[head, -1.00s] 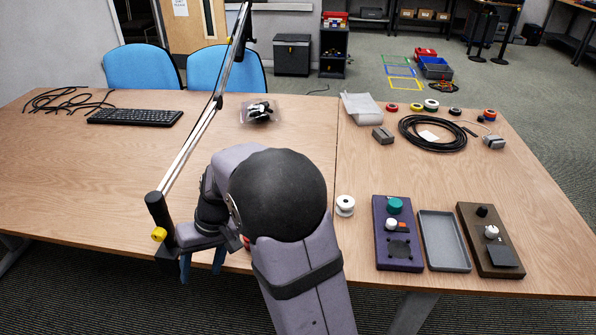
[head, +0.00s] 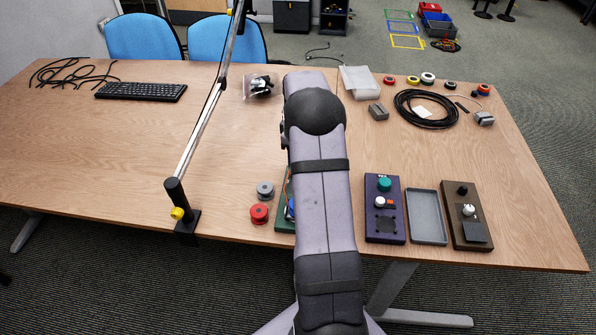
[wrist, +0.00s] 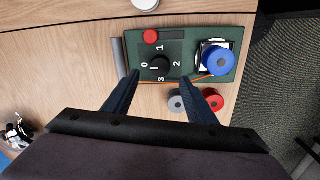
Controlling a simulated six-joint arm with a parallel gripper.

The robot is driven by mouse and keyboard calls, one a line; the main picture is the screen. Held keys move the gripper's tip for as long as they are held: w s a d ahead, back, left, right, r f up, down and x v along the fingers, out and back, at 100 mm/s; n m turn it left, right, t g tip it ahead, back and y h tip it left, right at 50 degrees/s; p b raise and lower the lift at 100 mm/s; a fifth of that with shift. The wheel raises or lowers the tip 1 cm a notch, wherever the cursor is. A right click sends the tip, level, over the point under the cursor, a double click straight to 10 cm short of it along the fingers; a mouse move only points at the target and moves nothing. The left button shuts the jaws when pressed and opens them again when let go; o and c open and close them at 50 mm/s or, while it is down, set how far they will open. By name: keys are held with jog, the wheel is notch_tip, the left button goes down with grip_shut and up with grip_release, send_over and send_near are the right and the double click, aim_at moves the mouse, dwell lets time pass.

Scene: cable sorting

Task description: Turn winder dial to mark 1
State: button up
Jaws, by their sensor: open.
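The green winder board (wrist: 190,35) lies below my gripper in the wrist view. Its black dial (wrist: 160,67) is ringed by the marks 0, 1, 2 and 3; its white pointer line appears to point left, toward 0. A red button (wrist: 151,36) and a blue spool (wrist: 217,60) on a white square are also on the board. My gripper (wrist: 160,77) is open, its fingers either side of the dial in the picture; whether they touch it I cannot tell. In the head view my arm hides the gripper and most of the board (head: 284,215).
A grey spool (head: 265,190) and a red spool (head: 259,213) sit beside the board. A purple box (head: 384,222), a grey tray (head: 427,238) and a brown box (head: 467,190) stand to the right. A lamp-like post (head: 183,210) stands at the left front.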

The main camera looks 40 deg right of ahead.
jog(key=shift+w+d+f+p, duration=0.1)
jog(key=shift+f+p, duration=0.7)
jog(key=shift+f, duration=2.7)
jog(key=shift+c, duration=0.7)
jog(key=c, duration=0.9)
